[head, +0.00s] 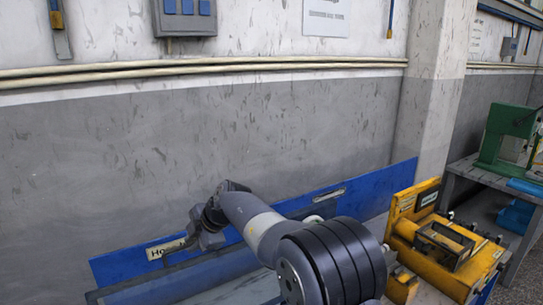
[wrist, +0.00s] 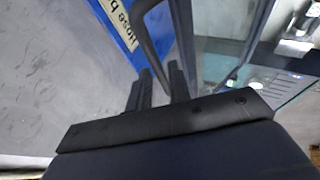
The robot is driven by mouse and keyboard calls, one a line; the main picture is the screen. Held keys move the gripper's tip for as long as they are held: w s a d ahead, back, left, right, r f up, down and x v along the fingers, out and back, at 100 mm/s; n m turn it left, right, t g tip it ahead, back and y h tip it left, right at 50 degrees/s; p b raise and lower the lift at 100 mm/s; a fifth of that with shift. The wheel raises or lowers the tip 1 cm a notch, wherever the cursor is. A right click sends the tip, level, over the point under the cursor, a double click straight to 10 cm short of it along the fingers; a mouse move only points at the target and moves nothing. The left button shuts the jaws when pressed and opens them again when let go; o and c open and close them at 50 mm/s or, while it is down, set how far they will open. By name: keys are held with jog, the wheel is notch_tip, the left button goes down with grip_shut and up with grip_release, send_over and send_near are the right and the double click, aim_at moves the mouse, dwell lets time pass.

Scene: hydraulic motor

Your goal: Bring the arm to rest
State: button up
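My arm reaches forward from the bottom of the head view and bends down at its far end. My gripper (head: 207,241) is there, small and dark, in front of the blue panel with a white label. In the wrist view my gripper (wrist: 160,80) shows two dark fingers with a gap between them. A dark curved bar or hose (wrist: 143,30) lies in line with that gap.
The blue panel (head: 122,265) stands along the grey wall (head: 130,160), with a glassy surface before it. A yellow machine (head: 445,245) is at the right of my arm. A green machine (head: 508,135) stands on a bench farther right. The space above the panel is clear.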

jog(key=x, duration=0.2)
jog(key=shift+a+f, duration=0.2)
jog(key=shift+f, duration=0.05)
jog(key=shift+s+d+r, duration=0.15)
jog(key=shift+s, duration=0.05)
